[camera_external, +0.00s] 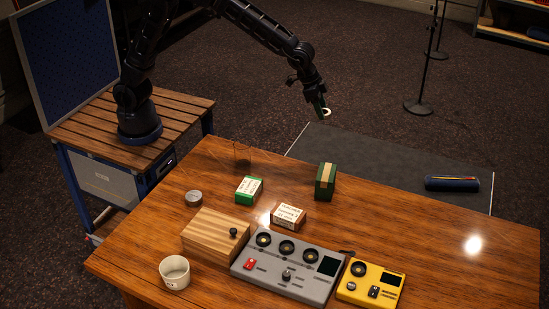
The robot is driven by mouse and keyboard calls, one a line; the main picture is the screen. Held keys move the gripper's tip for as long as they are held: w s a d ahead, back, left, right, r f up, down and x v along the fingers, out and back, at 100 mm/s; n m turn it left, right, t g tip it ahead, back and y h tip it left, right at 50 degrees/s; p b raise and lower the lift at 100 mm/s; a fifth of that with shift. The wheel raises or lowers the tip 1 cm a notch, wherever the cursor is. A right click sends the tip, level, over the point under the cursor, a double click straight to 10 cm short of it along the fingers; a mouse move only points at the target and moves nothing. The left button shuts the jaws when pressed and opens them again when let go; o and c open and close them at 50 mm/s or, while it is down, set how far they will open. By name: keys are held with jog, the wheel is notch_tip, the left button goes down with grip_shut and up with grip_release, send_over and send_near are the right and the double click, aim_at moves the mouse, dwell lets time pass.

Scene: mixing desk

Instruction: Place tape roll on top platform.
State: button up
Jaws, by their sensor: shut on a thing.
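My gripper (322,110) is at the end of the black arm, above the far edge of the desk area and pointing down. It is shut on a small white ring, the tape roll (327,113), held in the air. The fingertips are small and partly hidden here. A flat dark grey surface (390,160) with pale edge lines lies behind the desk, below and right of the gripper. I cannot tell for certain which surface is the top platform.
The wooden desk (440,225) holds a green box (325,181), a green-and-white box (249,190), a brown-and-white box (288,216), a wooden box with a knob (213,236), a white cup (175,272), a small tin (194,198), a grey mixer (285,265) and a yellow device (370,285). A dark blue case (452,184) lies behind.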

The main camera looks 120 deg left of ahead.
jog(key=s+a+n+y, duration=0.1)
jog(key=s+a+n, duration=0.15)
jog(key=a, duration=1.35)
jog(key=n, duration=0.3)
send_over(324, 159)
jog(key=w+d, duration=0.1)
jog(key=d, duration=0.3)
jog(key=shift+m+g+y, duration=0.25)
jog(key=shift+g+y, duration=0.05)
jog(key=shift+y, duration=0.2)
jog(key=f, duration=4.7)
jog(key=shift+w+d, duration=0.15)
jog(key=shift+d, duration=0.1)
jog(key=o, duration=0.5)
jog(key=shift+f, duration=0.1)
jog(key=o, duration=0.4)
jog(key=shift+o, duration=0.2)
jog(key=v, duration=1.2)
jog(key=shift+r, duration=0.2)
